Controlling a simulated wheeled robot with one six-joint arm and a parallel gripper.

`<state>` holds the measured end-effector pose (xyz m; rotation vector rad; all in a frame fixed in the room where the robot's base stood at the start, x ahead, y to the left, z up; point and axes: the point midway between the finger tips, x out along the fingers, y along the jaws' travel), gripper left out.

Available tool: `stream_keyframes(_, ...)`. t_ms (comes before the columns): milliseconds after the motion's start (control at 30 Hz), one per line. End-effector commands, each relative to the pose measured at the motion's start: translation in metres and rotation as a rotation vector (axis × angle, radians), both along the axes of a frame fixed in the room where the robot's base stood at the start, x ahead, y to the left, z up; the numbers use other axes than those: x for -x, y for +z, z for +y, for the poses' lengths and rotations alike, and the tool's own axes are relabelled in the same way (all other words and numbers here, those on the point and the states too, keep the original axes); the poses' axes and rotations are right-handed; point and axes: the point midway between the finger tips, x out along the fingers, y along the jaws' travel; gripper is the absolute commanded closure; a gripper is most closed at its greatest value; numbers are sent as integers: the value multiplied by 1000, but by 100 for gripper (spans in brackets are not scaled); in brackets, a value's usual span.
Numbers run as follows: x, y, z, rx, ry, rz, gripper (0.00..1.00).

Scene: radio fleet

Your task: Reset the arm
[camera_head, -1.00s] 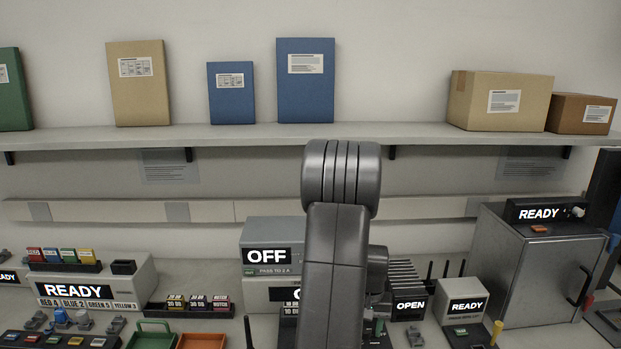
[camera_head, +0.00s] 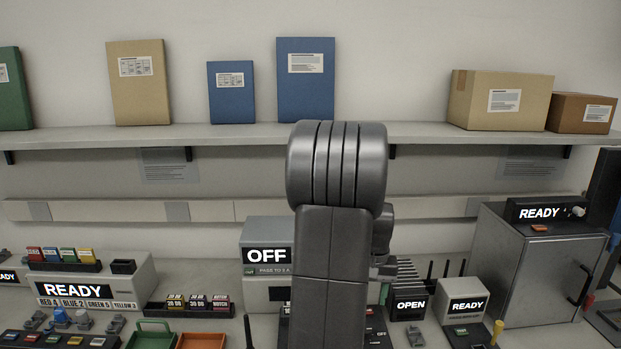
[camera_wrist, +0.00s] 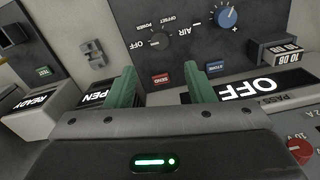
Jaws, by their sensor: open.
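My gripper (camera_wrist: 162,92) shows in the wrist view with its two green fingers apart and nothing between them. It faces a dark panel (camera_wrist: 185,68) with a blue knob (camera_wrist: 227,17), a black knob, a red SEND button (camera_wrist: 161,79) and a blue STORE button. In the head view my arm stands upright in the middle and hides my gripper and part of the bench equipment behind it.
The bench holds a device reading OFF (camera_head: 267,256), a READY box (camera_head: 462,309), a metal cabinet (camera_head: 540,265), and a READY unit (camera_head: 90,285) at left. Green (camera_head: 152,338) and orange (camera_head: 202,341) trays sit in front. A shelf (camera_head: 240,136) above carries binders and cartons.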

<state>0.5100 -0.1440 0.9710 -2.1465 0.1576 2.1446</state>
Motion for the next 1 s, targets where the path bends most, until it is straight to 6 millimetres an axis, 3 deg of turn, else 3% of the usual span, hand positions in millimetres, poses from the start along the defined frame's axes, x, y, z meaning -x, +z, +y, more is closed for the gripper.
stream_keyframes(167, 0, 33, 0, 0, 0, -2, 51)
stream_keyframes(200, 1, 18, 0, -2, 0, 7, 51)
stream_keyframes(800, 2, -103, 0, -1, -1, 7, 51)
stream_keyframes(1000, 1, -106, 0, 0, -130, 2, 51)
